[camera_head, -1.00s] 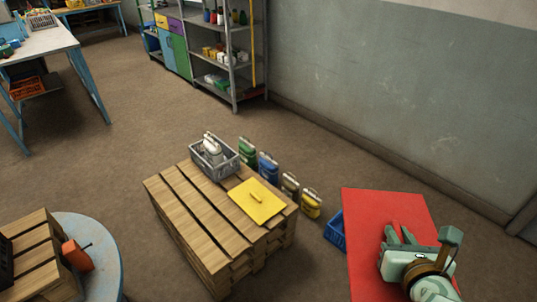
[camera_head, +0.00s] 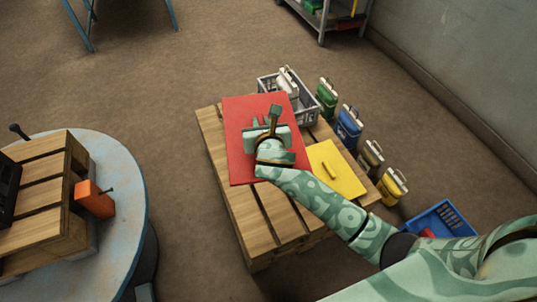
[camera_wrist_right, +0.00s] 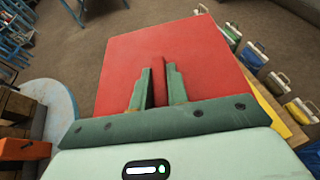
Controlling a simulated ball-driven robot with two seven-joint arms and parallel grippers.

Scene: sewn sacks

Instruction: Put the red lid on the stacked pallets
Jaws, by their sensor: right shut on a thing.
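The red lid (camera_head: 240,155) is a flat red panel held over the stacked pallets (camera_head: 244,222), to the left of a yellow panel. My right gripper (camera_head: 262,123) is shut on the lid's raised middle part, which shows between the fingers in the right wrist view (camera_wrist_right: 158,90). The lid (camera_wrist_right: 115,65) looks about level and hides part of the pallet top. I cannot tell whether it touches the pallets. My left gripper does not show.
A yellow panel with a handle (camera_head: 343,178) lies on the pallets. A grey crate (camera_head: 307,110) stands at their back edge. A round table (camera_head: 122,195) with a small pallet is at left.

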